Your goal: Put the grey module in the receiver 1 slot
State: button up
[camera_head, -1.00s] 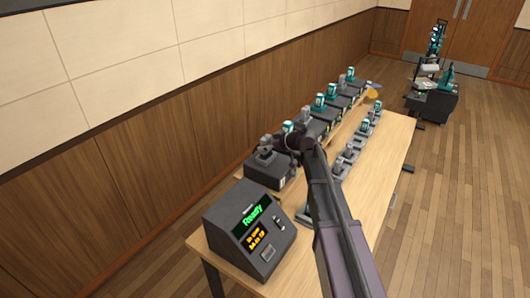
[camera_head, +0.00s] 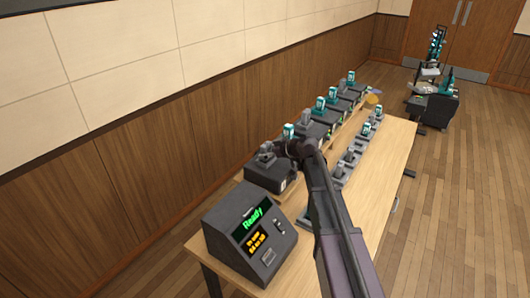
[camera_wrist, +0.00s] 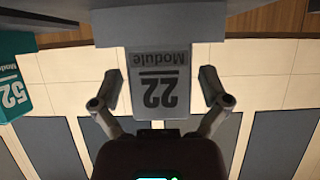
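The grey module (camera_wrist: 158,80), marked 22, appears upside down in the wrist view, upright against a grey block above it in the picture. In the head view a grey module (camera_head: 265,150) stands on the nearest dark receiver (camera_head: 262,174). My gripper (camera_wrist: 160,92) has a finger on each side of module 22, with a narrow gap visible at each side, so it looks open around it.
A teal module (camera_wrist: 14,88) marked 52 is beside it. More receivers with teal and grey modules run along the wall. A second row of small holders (camera_head: 352,156) lies nearer. A dark console (camera_head: 250,235) shows "Ready". The table's right part (camera_head: 395,145) is bare.

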jog(key=shift+r, duration=0.2)
dwell(0.3)
jog(key=shift+s+d+r+p, duration=0.15)
jog(key=shift+p, duration=0.2)
jog(key=p+v, duration=0.5)
jog(key=v, duration=0.6)
jog(key=shift+d, duration=0.25)
jog(key=shift+s, duration=0.1)
jog(key=s+d+f+m+g+h, duration=0.2)
jog(key=s+f+m+h, duration=0.1)
jog(key=s, duration=0.5)
jog(key=s+d+f+m+g+h, duration=0.2)
jog(key=s+d+f+m+h, duration=0.1)
jog(key=s, duration=0.6)
jog(key=s+d+f+m+g+h, duration=0.2)
jog(key=s+f+m+g+h, duration=0.1)
jog(key=s, duration=0.5)
jog(key=shift+s+d+f+m+h, duration=0.35)
jog(key=shift+m+h, duration=0.25)
jog(key=shift+m, duration=0.5)
